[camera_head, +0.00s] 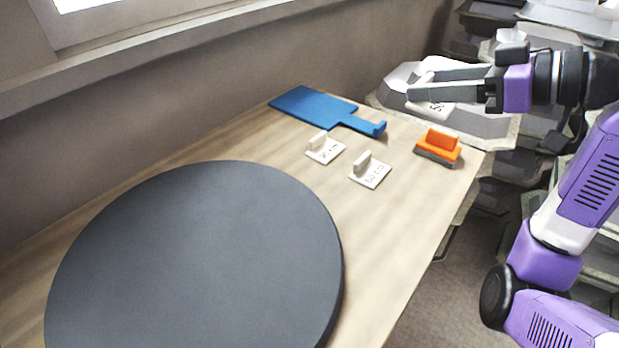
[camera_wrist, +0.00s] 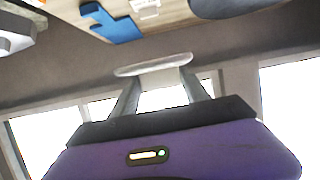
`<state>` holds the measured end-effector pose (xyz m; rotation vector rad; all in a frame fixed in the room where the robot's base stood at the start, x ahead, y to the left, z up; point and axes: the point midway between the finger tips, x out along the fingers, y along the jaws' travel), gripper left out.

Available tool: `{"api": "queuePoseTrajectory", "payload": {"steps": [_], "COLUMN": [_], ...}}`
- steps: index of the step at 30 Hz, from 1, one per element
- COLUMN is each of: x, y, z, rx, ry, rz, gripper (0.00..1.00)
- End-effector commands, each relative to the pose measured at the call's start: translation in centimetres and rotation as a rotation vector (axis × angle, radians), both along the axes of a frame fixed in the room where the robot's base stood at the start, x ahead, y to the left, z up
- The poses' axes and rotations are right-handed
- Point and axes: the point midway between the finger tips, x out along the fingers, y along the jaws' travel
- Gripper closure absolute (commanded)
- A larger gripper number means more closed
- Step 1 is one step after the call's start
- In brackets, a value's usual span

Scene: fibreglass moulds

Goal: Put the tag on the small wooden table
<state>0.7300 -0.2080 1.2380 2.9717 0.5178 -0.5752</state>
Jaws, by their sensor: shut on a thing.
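My gripper (camera_head: 418,85) is shut on a white tag (camera_head: 434,109) with dark writing, held in the air past the far right end of the small wooden table (camera_head: 400,225). In the wrist view my gripper (camera_wrist: 158,84) has the pale tag (camera_wrist: 153,67) between its fingertips. Its writing is too small to read. Two similar white tags with upright grips, one tag (camera_head: 325,150) and another tag (camera_head: 370,172), lie on the table top.
A large dark grey disc (camera_head: 200,260) covers the near part of the table. A blue paddle-shaped tool (camera_head: 315,107) and an orange block with a grey base (camera_head: 438,147) lie at the far end. Grey moulds on racks (camera_head: 490,122) stand beyond the table. Bare wood shows right of the tags.

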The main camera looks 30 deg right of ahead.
Motion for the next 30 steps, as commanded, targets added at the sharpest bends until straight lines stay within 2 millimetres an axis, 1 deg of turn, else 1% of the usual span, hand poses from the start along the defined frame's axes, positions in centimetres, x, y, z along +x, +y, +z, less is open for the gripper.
{"api": "queuePoseTrajectory", "payload": {"steps": [3, 8, 11, 14, 24, 27, 30], "x": [-0.2, -0.3, -0.3, -0.3, -0.3, -0.3, -0.3], "y": [0.5, 0.5, 0.5, 0.5, 0.5, 0.5, 0.5], "z": [-0.4, -0.7, -1.8, -4.0, -12.2, -14.2, -15.5], "rx": [-0.002, -0.001, 0.003, 0.005, 0.005, 0.004, 0.002], "ry": [-0.001, 0.001, 0.003, 0.005, 0.005, 0.003, 0.002], "rz": [0.006, 0.006, 0.006, 0.004, 0.004, 0.004, 0.004], "gripper": [0.86, 0.86, 0.86, 0.86, 0.86, 0.86, 0.86]}}
